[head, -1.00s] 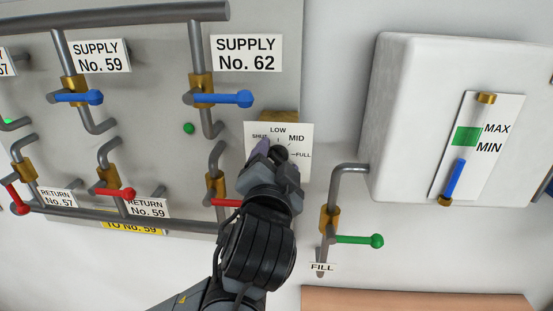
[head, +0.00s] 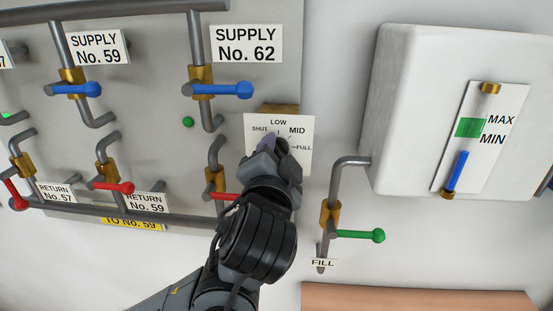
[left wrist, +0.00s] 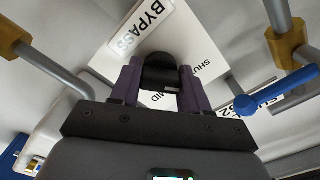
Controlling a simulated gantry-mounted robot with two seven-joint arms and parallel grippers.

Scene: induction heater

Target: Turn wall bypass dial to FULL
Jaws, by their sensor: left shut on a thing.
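The bypass dial plate (head: 256,121) is a white square on the wall panel, marked SHUT, LOW, MID and FULL in the head view. My left gripper (head: 272,147) is in front of its lower middle and covers the knob there. In the left wrist view the black dial knob (left wrist: 160,72) sits between the two purple fingers of the left gripper (left wrist: 160,82), which are shut on it. A BYPASS label (left wrist: 139,27) shows beyond it. I cannot tell which mark the knob points to. My right gripper is not in view.
A blue-handled supply valve (head: 222,90) and a red-handled return valve (head: 222,195) are left of the dial. A green-handled fill valve (head: 355,235) is at lower right. A white tank (head: 412,110) with a level gauge stands out to the right.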

